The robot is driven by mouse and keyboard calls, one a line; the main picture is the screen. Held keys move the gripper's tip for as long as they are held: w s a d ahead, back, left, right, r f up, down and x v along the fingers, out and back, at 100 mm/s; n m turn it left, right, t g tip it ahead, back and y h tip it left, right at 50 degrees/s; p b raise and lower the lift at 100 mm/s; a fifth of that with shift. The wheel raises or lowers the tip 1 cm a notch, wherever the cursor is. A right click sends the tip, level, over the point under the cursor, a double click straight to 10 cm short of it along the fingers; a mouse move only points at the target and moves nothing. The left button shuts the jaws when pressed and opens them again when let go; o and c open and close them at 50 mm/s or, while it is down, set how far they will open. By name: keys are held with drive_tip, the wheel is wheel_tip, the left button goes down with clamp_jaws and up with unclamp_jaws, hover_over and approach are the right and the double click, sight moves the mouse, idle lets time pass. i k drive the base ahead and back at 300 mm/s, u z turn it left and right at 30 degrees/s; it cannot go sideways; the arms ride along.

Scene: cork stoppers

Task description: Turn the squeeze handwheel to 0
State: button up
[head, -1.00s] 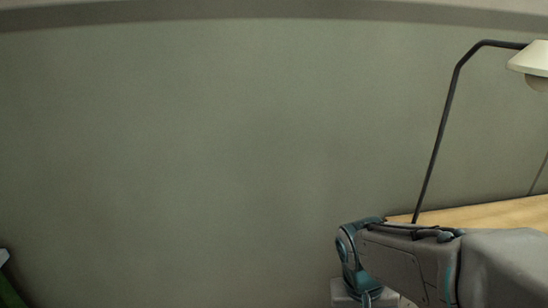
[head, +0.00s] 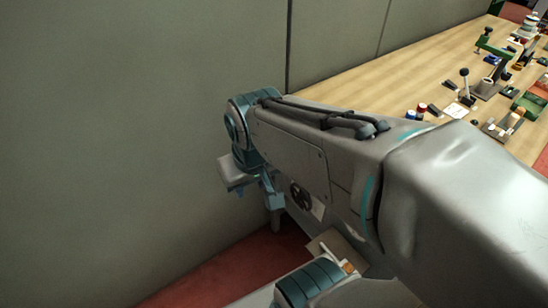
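A dark, spoked round part that looks like the handwheel (head: 301,196) shows just under my forearm, partly covered by it. A pale plate (head: 318,208) sits beside it. Any marks or numbers are too small to read, so its setting cannot be told. The end of my arm with my gripper (head: 240,188) hangs to the left of the wheel, near the grey wall. They look apart in the picture. The fingers are not clear, so I cannot tell whether they are open or shut.
A wooden table (head: 350,88) runs back to the right. On it stand a black-knobbed lever device (head: 465,87), a green-armed device (head: 492,45), small jars (head: 416,112) and several small items. A grey wall (head: 120,130) is at left. Red floor (head: 215,275) shows below.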

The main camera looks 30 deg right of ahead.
sight(303, 196)
drive_tip(key=z, duration=0.55)
drive_tip(key=k, duration=0.15)
drive_tip(key=z, duration=0.4)
